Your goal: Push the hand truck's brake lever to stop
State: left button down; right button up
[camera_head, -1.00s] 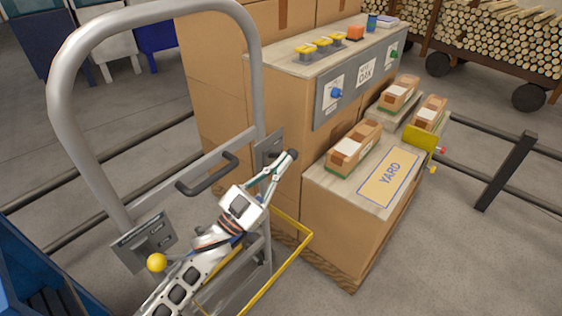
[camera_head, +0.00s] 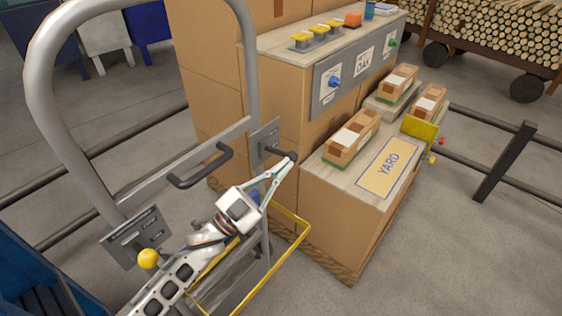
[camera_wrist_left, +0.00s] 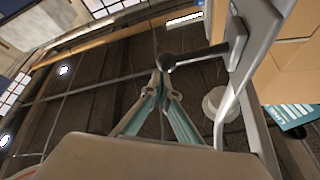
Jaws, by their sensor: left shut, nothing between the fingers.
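The hand truck (camera_head: 88,166) is a grey tubular frame at the left of the head view. A plate (camera_head: 266,138) on its right upright carries a short lever with a black knob (camera_head: 291,156); the lever also shows in the left wrist view (camera_wrist_left: 196,55). A labelled plate (camera_head: 126,238) on the left upright has a yellow ball knob (camera_head: 148,259). Which lever is the brake cannot be told for certain. My left gripper (camera_head: 286,164) is shut and empty, its tips right at the black knob. In the left wrist view the fingertips (camera_wrist_left: 160,82) look close against it; exact contact is unclear.
A dark grip bar (camera_head: 202,170) crosses the truck frame. A yellow-edged frame (camera_head: 285,262) lies low beside my arm. A carton-built bench (camera_head: 345,225) with a YARD sign (camera_head: 388,170) stands close at the right. Rails and a log cart (camera_head: 490,35) are farther back.

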pick_arm(q)
jog(key=shift+f, duration=0.6)
pick_arm(e)
jog(key=shift+w+a+r, duration=0.15)
jog(key=shift+w+r, duration=0.05)
jog(key=shift+w, duration=0.1)
jog(key=shift+s+f, duration=0.15)
jog(key=shift+s, duration=0.05)
